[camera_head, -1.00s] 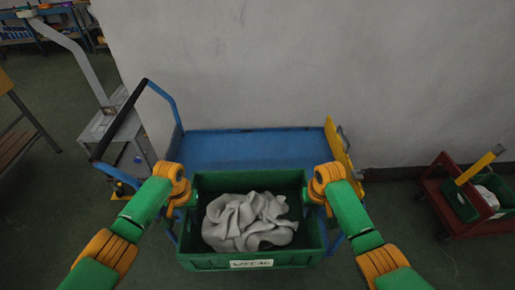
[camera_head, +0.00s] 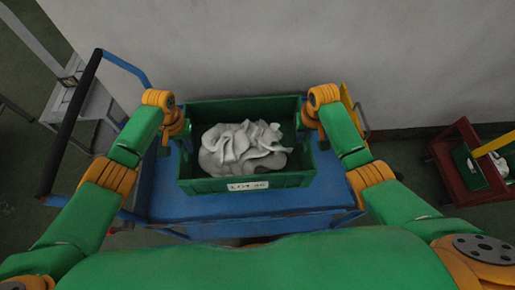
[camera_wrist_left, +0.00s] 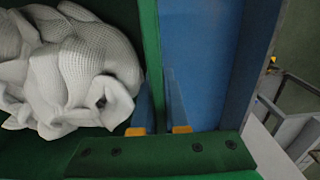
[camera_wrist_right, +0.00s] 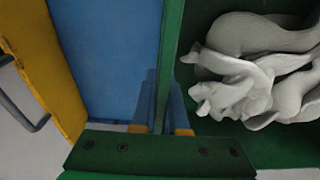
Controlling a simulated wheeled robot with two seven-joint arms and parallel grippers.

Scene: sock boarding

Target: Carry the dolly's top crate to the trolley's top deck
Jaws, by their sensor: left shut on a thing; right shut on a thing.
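The green crate (camera_head: 215,185) holds a heap of pale grey socks (camera_head: 245,148) and has a white label on its near wall. In the head view it is over the blue top deck (camera_head: 160,195) of the trolley; I cannot tell whether it touches the deck. My left gripper (camera_head: 182,128) is shut on the crate's left wall, which shows between its fingers in the left wrist view (camera_wrist_left: 165,128). My right gripper (camera_head: 308,120) is shut on the right wall, as the right wrist view (camera_wrist_right: 160,128) also shows. The crate looks level.
The trolley's black push handle (camera_head: 70,125) stands at the left, and a yellow panel (camera_head: 350,108) at its right end. A grey wall (camera_head: 300,45) rises close behind. A red dolly (camera_head: 455,180) with a green crate stands on the floor at the right.

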